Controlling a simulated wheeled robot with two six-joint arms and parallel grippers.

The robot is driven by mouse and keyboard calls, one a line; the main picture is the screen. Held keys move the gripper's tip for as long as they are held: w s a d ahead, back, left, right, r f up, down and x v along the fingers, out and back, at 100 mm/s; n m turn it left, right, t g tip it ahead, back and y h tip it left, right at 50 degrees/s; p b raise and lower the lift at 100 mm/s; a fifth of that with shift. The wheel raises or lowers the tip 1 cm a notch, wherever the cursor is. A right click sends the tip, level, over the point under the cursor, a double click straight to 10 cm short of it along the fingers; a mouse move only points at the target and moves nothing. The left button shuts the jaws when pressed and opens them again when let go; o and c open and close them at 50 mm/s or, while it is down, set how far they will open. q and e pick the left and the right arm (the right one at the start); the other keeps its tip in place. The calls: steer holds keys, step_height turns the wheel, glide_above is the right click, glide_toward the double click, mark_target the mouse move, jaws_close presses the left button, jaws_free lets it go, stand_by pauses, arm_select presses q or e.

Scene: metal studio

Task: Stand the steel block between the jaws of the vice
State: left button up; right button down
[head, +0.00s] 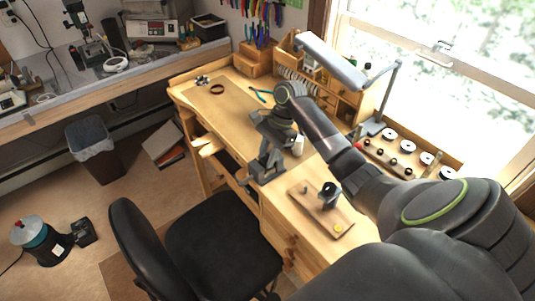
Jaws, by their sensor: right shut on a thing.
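The grey vice (266,168) stands at the front edge of the wooden bench, near its middle. My right arm reaches in from the lower right, and my right gripper (273,135) points down just above the vice. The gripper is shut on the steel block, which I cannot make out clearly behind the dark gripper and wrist. The jaw gap of the vice is also largely hidden, so I cannot tell whether the block touches the jaws. My left gripper is not in view.
A wooden board (309,212) with a black fitting lies right of the vice. A small pale object (298,146) is beside my gripper. A lamp (334,62) and a rack of discs (393,158) stand behind. A black chair (215,240) is in front.

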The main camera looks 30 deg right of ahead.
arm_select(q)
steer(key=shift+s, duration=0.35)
arm_select(e)
steer(key=c, duration=1.1)
jaws_free()
steer(key=shift+f, duration=0.15)
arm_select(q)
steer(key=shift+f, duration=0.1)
arm_select(e)
steer(key=b+v, duration=0.1)
steer(key=v, duration=0.5)
steer(key=shift+d, duration=0.1)
arm_select(q)
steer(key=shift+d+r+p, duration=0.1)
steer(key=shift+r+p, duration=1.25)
steer(key=shift+p, duration=0.4)
arm_select(e)
steer(key=shift+a+v, duration=0.2)
steer(key=shift+v, duration=2.95)
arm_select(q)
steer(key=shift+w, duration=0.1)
